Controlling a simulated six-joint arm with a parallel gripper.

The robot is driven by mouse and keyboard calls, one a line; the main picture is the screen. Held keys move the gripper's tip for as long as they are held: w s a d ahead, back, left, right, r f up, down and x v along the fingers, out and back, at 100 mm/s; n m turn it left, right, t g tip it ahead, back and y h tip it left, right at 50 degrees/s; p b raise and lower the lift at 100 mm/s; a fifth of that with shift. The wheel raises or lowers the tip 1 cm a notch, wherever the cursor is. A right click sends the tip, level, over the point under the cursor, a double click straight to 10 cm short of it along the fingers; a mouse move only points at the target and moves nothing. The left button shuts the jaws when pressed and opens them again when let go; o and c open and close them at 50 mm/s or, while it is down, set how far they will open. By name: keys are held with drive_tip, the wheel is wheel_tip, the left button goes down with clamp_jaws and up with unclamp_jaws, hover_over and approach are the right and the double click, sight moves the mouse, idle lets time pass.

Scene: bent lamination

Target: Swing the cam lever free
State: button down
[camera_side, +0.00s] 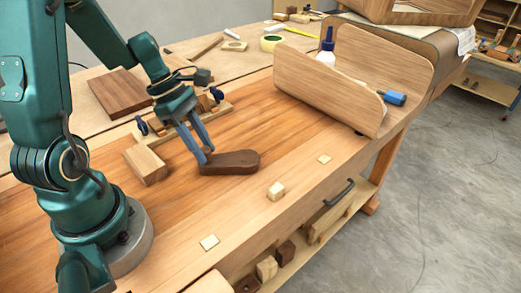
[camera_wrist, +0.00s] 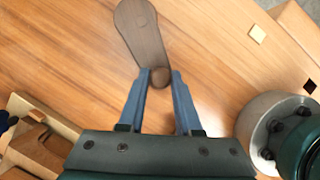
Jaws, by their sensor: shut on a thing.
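The cam lever (camera_side: 230,162) is a dark brown, rounded wooden piece lying low over the bench top. The gripper is shut on this knob. The underside of the lever is hidden.
A pale wooden block (camera_side: 146,164) lies left of the lever. A wooden fixture with blue clamps (camera_side: 219,107) stands behind my gripper. A bent wooden piece (camera_side: 325,87) with a glue bottle (camera_side: 326,50) stands at the back right. The bench in front is mostly clear.

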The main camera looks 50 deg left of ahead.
drive_tip(key=shift+s+d+n+t, duration=0.3)
drive_tip(key=shift+d+n, duration=0.15)
drive_tip(key=shift+n, duration=0.35)
drive_tip(key=c, duration=0.6)
unclamp_jaws()
drive_tip(key=shift+a+r, duration=0.15)
drive_tip(key=shift+r, duration=0.5)
drive_tip(key=shift+v, duration=1.95)
drive_tip(key=shift+s, duration=0.2)
